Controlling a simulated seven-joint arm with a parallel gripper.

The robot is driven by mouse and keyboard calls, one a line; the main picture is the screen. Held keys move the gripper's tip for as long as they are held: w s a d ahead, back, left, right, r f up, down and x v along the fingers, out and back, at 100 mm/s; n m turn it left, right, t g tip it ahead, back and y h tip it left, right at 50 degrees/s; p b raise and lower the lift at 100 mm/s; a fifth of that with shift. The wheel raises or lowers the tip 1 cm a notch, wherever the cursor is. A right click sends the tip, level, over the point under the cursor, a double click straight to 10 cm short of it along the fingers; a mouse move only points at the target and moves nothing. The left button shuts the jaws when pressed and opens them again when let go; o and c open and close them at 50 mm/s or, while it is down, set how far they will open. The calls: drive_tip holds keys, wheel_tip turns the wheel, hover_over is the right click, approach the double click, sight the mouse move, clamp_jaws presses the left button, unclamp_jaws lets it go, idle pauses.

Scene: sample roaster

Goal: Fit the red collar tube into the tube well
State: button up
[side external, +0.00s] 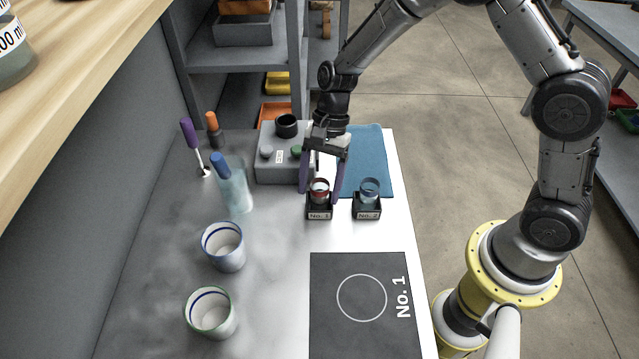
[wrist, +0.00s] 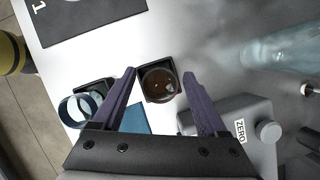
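The red collar tube (side external: 320,187) stands upright in the small black holder marked No. 1 (side external: 319,212). In the wrist view, the tube (wrist: 160,84) is seen from above with dark brown contents. My gripper (side external: 321,192) points down over it, with its purple fingers apart on either side of the tube. The wrist view shows gaps between the tube and both fingers of my gripper (wrist: 160,72). A black round socket (side external: 287,125), which looks like the tube well, is on top of the grey device (side external: 275,168) behind and left of the holder; its inside is not clear.
A blue-collared tube (side external: 369,187) stands in the No. 2 holder (side external: 367,211), close right. A blue cloth (side external: 368,150) lies behind. A dark No. 1 mat (side external: 335,335) lies in front.

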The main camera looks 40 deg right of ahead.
drive_tip(key=shift+r, duration=0.1)
drive_tip(key=v, duration=1.3)
drive_tip(key=s+d+r+n+t+h, duration=0.1)
drive_tip(key=s+d+r+n+t, duration=0.15)
drive_tip(key=s+r, duration=0.3)
drive_tip(key=s+d+r+n+t+h, duration=0.1)
drive_tip(key=s+d+r+n, duration=0.1)
drive_tip(key=s+r+n, duration=0.3)
drive_tip(key=s+d+n+t+h, duration=0.2)
drive_tip(key=s+n, duration=0.3)
drive_tip(key=s, duration=0.6)
drive_tip(key=shift+s+d+f+t, duration=0.25)
drive_tip(key=shift+d+f+t, duration=0.3)
drive_tip(key=shift+t, duration=0.3)
drive_tip(key=shift+o, duration=0.5)
drive_tip(key=shift+s+d+f+n, duration=0.15)
drive_tip(key=shift+s+n, duration=0.25)
drive_tip(key=shift+n, duration=0.05)
